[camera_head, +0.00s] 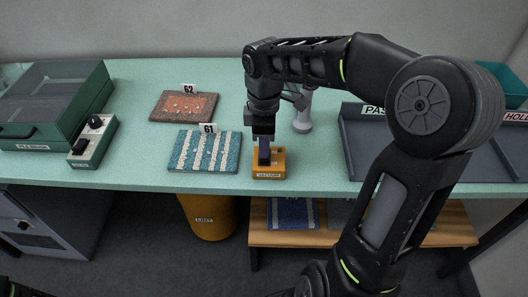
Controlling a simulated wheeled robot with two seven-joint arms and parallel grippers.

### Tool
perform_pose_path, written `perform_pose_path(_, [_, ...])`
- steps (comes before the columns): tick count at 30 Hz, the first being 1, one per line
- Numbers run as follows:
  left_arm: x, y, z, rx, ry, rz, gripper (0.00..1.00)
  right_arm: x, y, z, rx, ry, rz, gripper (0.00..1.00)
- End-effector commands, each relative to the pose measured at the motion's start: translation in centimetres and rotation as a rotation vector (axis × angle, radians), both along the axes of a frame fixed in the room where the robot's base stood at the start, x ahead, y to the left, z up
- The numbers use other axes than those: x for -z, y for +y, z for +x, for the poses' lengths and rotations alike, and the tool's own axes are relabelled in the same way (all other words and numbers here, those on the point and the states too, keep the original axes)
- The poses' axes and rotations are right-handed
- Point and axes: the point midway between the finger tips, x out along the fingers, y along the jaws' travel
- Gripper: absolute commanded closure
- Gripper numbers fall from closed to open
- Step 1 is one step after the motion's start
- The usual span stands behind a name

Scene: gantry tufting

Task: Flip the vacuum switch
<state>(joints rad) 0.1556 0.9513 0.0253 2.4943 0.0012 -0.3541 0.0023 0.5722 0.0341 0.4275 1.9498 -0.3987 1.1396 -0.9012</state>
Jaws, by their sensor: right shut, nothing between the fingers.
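The vacuum switch box (269,173) is a small orange block with a "VACUUM" label on its front, near the front edge of the table. My right gripper (264,160) points down over the box and is shut with nothing in it. Its fingertips are at or just above the top of the box; I cannot tell whether they touch. The switch lever itself is hidden behind the fingers. My left gripper does not show; only a small dark part is at the bottom left corner.
Sample 61 (205,152) lies left of the box, with sample 62 (183,107) behind it. A grey stand (303,120) rises behind my right gripper. A dark tray (352,145) is at the right. A green-lidded case (55,95) and a control box (92,142) stand at the left.

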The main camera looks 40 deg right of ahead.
Motion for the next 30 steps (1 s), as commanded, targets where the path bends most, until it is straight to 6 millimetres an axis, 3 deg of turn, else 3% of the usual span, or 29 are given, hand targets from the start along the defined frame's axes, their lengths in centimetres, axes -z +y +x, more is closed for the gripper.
perform_pose_path(20, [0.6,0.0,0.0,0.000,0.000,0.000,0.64,1.0,0.0,0.0,0.000,0.000,0.000,1.00])
perform_pose_path(30, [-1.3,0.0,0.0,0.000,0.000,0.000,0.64,-1.3,0.1,0.0,-0.001,0.000,0.000,1.00])
